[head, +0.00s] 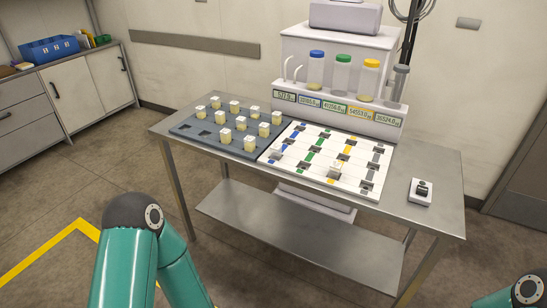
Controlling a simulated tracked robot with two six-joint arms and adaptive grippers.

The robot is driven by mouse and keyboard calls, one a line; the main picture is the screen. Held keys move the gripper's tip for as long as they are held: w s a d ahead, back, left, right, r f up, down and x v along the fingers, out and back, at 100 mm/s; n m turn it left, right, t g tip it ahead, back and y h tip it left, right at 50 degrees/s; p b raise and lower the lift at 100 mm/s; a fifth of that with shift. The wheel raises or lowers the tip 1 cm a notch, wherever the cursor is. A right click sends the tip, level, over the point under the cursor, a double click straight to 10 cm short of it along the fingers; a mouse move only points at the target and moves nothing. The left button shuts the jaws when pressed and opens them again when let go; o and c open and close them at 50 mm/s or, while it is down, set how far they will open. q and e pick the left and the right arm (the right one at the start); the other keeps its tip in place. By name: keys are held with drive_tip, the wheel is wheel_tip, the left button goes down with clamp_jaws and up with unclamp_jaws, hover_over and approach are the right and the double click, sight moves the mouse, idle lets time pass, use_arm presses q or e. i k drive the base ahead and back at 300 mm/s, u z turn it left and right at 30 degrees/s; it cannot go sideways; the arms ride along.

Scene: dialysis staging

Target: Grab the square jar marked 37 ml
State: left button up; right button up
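Several small square jars with white lids and pale yellow contents stand in a blue-grey tray (187,126) on the left of the steel table. One front jar (250,143) is near the tray's right edge, and another jar (225,136) is left of it. A back-row jar (215,102) stands at the far side. Any volume marks are too small to read, so I cannot tell which jar is 37 ml. Neither gripper is in view. Only parts of my teal arms show, at bottom left and at the bottom right corner, away from the jars.
A white board (300,172) with coloured lines and dark slots lies right of the tray; a pale block (334,171) is on it. Behind stands a machine (340,112) with displays and capped bottles. A small switch box (421,192) is at right. The table's (445,170) right end is mostly bare.

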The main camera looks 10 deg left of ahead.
sight(275, 149)
drive_tip(key=u, duration=0.1)
drive_tip(key=i, duration=0.75)
drive_tip(key=u, duration=0.65)
drive_tip(key=i, duration=0.5)
drive_tip(key=u, duration=0.3)
drive_tip(key=k, duration=0.85)
drive_tip(key=u, duration=0.2)
drive_tip(key=i, duration=0.85)
drive_tip(key=z, duration=0.05)
